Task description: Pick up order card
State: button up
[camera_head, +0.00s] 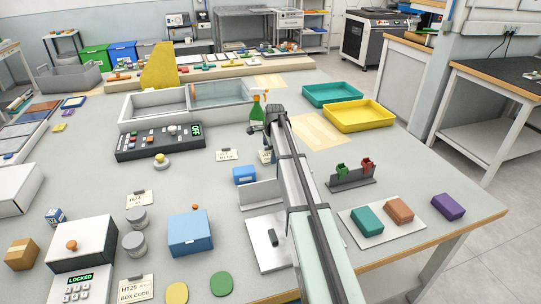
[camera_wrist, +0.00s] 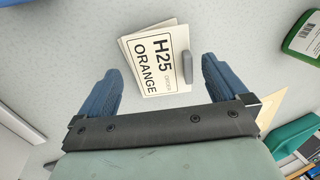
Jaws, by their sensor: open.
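The order card (camera_wrist: 150,52) is white with the black words "H25 ORANGE" and lies tilted in the wrist view. A small grey tab (camera_wrist: 187,68) sits at its right edge, and another pale sheet edge shows behind it. My gripper (camera_wrist: 161,66) is open, its two blue fingers apart on either side of the card's lower part, with no visible grip on it. In the head view my gripper (camera_head: 265,129) is over the middle of the table, near a small white card (camera_head: 266,157) partly hidden by my arm. I cannot tell whether this is the same card.
A green spray bottle (camera_head: 257,107) stands close to my gripper. Another small card (camera_head: 228,155) lies to the left, and a blue box (camera_head: 244,175) is nearer. A yellow tray (camera_head: 358,115) and a teal tray (camera_head: 332,94) lie to the right.

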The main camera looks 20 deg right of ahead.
aim_at(267, 148)
jog(key=shift+w+f, duration=0.2)
jog(key=shift+f, duration=0.45)
jog(key=c, duration=1.1)
jog(key=shift+o, duration=0.2)
jog(key=w+r+g, duration=0.2)
jog(key=w+r, duration=0.1)
jog(key=r, duration=0.9)
jog(key=shift+g, duration=0.5)
jog(key=shift+s+f, duration=0.4)
jog(key=shift+f, duration=1.35)
jog(key=shift+s+f, duration=0.35)
jog(key=shift+f, duration=1.35)
jog(key=shift+s+f, duration=0.4)
jog(key=shift+f, duration=1.35)
